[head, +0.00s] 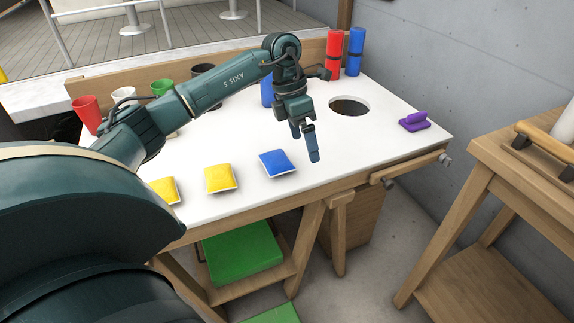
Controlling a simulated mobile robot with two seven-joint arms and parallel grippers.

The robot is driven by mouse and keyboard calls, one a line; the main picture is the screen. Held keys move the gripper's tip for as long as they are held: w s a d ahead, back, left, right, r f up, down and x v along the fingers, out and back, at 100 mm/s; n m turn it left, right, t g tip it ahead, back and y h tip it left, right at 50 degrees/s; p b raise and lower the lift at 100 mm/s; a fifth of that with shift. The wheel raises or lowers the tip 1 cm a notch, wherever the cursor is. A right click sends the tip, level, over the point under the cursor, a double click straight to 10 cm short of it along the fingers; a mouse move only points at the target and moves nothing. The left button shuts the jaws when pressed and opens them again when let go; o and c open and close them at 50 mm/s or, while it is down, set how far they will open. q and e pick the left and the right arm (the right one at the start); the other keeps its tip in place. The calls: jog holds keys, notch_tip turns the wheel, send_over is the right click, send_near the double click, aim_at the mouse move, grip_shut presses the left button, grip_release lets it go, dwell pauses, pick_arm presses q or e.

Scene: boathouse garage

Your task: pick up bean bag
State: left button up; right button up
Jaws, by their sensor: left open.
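Three bean bags lie in a row near the front edge of the white tabletop. A blue bean bag (277,163) is at the right, a yellow one (221,178) is in the middle, and another yellow one (164,191) is at the left, close to my arm. My left gripper (308,142) is open and empty above the table, to the right of the blue bean bag and pointing down. It is apart from the bag. My right gripper is not in view.
The white table (330,140) has a round hole (349,106) at the back right. Red, white, green and dark cups stand at the back left. Red cylinders (334,55) and blue cylinders (355,52) stand at the back. A purple object (414,122) sits near the right edge.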

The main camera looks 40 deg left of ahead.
pick_arm(q)
jog(key=a+r+n+y, duration=0.1)
jog(key=a+r+y, duration=0.25)
jog(key=a, duration=0.55)
jog(key=b, duration=0.1)
send_over(276, 157)
jog(key=f, duration=0.6)
jog(key=shift+s+a+f, duration=0.25)
jog(key=shift+a+f, duration=0.05)
jog(key=shift+w+d+f+b, duration=0.1)
jog(key=shift+f, duration=0.95)
jog(key=shift+w+d+f+b, duration=0.1)
jog(key=shift+d+f+b, duration=0.05)
jog(key=shift+f, duration=0.85)
jog(key=shift+w+d+f+b, duration=0.1)
jog(key=shift+f, duration=0.95)
jog(key=shift+c, duration=0.2)
jog(key=shift+r, duration=0.1)
jog(key=c, duration=1)
